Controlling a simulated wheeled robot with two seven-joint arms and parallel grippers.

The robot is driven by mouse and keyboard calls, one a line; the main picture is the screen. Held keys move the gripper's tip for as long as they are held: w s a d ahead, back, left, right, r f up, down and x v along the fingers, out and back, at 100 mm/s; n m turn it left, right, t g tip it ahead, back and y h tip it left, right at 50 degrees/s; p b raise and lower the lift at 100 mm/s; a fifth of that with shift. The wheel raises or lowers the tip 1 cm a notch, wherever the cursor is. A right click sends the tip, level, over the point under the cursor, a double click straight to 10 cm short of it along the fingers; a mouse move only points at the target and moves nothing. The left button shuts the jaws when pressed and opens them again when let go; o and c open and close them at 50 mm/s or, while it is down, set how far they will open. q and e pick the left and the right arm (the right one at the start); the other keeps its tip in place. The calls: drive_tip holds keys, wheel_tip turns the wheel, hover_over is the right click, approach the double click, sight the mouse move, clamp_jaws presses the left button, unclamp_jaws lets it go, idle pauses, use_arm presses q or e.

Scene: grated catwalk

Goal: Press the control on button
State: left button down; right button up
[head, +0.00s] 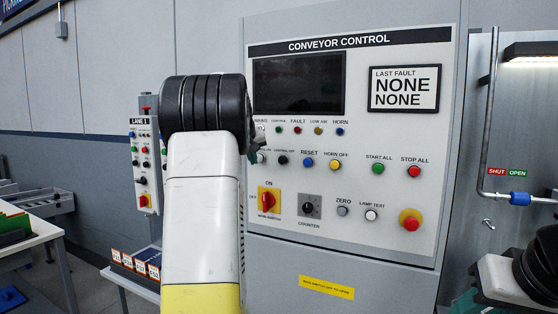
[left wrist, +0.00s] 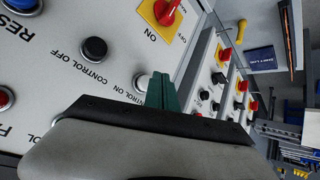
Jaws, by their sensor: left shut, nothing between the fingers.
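The conveyor control panel (head: 390,215) stands upright in front of me. Its white control on button (left wrist: 140,82) shows in the left wrist view beside the "CONTROL ON" label, partly hidden by my gripper. In the head view the button (head: 261,158) is a small pale spot at the edge of my arm. My left gripper (head: 254,153) is shut and empty at the panel's left side. Its green fingers (left wrist: 167,90) appear right beside the button; I cannot tell whether they touch it. My right gripper (head: 466,301) shows only as dark green pieces at the lower right, its jaws unclear.
The black control off button (head: 282,160) and blue reset button (head: 308,162) sit close by. Below are the red mains switch (head: 268,200) and a counter knob (head: 309,206). A red emergency stop (head: 411,220) is at lower right. A lane box (head: 146,165) hangs at left.

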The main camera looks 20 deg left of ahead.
use_arm(q)
drive_tip(key=shift+w, duration=0.1)
idle(0.6)
drive_tip(key=shift+w, duration=0.3)
drive_tip(key=shift+w+d, duration=0.1)
drive_tip(key=shift+w, duration=0.7)
idle(0.8)
idle(0.3)
drive_tip(key=shift+s, duration=1.2)
drive_tip(key=shift+s+a, duration=0.15)
drive_tip(key=shift+s, duration=1.1)
drive_tip(key=shift+s+a, duration=0.1)
drive_tip(key=shift+s, duration=1.15)
